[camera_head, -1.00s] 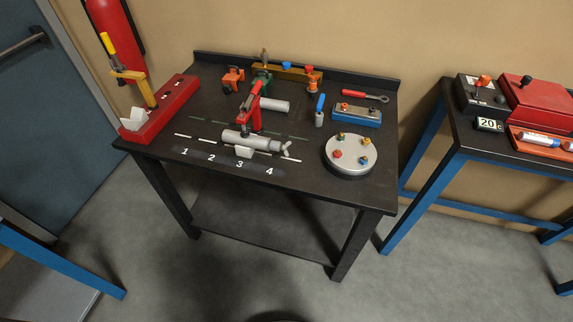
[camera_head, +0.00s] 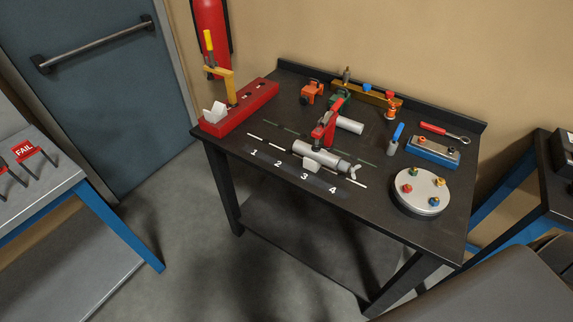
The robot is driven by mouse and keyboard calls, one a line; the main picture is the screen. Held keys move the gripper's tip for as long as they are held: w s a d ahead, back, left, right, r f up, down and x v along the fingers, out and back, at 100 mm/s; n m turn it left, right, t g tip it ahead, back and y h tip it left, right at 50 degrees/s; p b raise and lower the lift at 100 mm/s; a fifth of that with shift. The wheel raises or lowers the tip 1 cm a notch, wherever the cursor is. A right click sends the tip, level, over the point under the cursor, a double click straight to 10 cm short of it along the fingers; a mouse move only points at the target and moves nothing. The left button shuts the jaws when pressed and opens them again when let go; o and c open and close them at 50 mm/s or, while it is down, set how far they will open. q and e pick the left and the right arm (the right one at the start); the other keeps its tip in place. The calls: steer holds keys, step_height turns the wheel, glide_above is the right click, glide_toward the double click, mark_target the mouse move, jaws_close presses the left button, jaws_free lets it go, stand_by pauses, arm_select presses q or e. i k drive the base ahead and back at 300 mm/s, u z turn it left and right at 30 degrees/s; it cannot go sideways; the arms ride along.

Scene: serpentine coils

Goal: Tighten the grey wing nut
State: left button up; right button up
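A small grey wing nut (camera_head: 355,172) sits at the right end of a grey cylinder (camera_head: 316,153) on the dark workbench (camera_head: 375,235). The cylinder lies on its side near the front edge, behind the printed numbers 3 and 4. A red clamp (camera_head: 326,126) stands just behind the cylinder, and a pale block (camera_head: 310,166) is at its front. Whether the wing nut is loose or tight is too small to tell. Neither of my grippers is in view.
A round grey plate (camera_head: 429,204) with coloured knobs is right of the wing nut. A red base (camera_head: 239,112) with a yellow-handled clamp stands at the left. A side table (camera_head: 30,207) bears red FAIL signs. A dark grey shape fills the lower right, probably mine.

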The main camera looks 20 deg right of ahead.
mark_target(352, 170)
steer(key=u, duration=2.2)
steer(key=k, duration=2.05)
steer(key=z, duration=1.75)
steer(key=i, duration=0.5)
steer(key=u, duration=0.05)
